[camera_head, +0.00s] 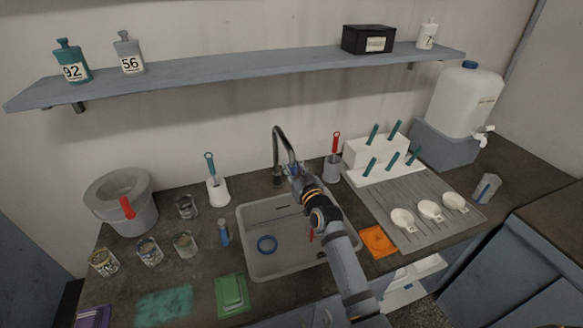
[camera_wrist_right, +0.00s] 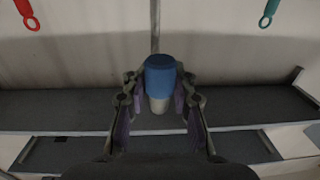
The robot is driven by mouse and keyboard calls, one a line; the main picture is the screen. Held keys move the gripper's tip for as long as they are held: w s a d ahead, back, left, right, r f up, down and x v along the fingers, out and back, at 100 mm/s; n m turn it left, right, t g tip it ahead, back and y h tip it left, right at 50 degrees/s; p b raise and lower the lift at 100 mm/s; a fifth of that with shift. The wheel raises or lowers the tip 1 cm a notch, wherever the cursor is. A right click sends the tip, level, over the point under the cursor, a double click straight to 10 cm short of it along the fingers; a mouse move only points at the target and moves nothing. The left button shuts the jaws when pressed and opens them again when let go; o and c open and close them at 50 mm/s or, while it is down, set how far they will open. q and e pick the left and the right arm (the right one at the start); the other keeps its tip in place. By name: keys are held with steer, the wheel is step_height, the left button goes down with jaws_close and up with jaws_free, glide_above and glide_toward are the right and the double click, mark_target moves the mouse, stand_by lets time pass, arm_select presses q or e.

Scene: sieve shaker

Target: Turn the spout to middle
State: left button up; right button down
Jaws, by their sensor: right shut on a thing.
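The curved metal spout (camera_head: 275,140) rises at the back edge of the sink (camera_head: 247,215) and bends forward, slightly right, over the basin. My right gripper (camera_head: 294,172) is at the outlet end of the spout, with its arm reaching across the basin from the front. In the right wrist view, my right gripper (camera_wrist_right: 158,100) is shut around a blue-collared, grey-tipped end (camera_wrist_right: 160,72), which appears to be the spout's outlet. A thin grey pipe shows behind it. My arm hides part of the basin. My left gripper is not in view.
A red-handled brush in a holder (camera_head: 331,172) stands right of the spout, and a teal-handled one (camera_head: 217,190) stands left. The grooved drainboard (camera_head: 375,205) is right of the sink. A shelf (camera_head: 240,67) runs above.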

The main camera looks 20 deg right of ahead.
steer(key=shift+s+f, duration=0.1)
steer(key=shift+f, duration=0.2)
steer(key=c, duration=1.5)
jaws_free()
steer(key=o, duration=0.4)
steer(key=shift+s+r, duration=0.1)
steer(key=shift+r, duration=0.15)
steer(key=s, duration=0.8)
steer(key=s+d, duration=0.1)
steer(key=s, duration=0.3)
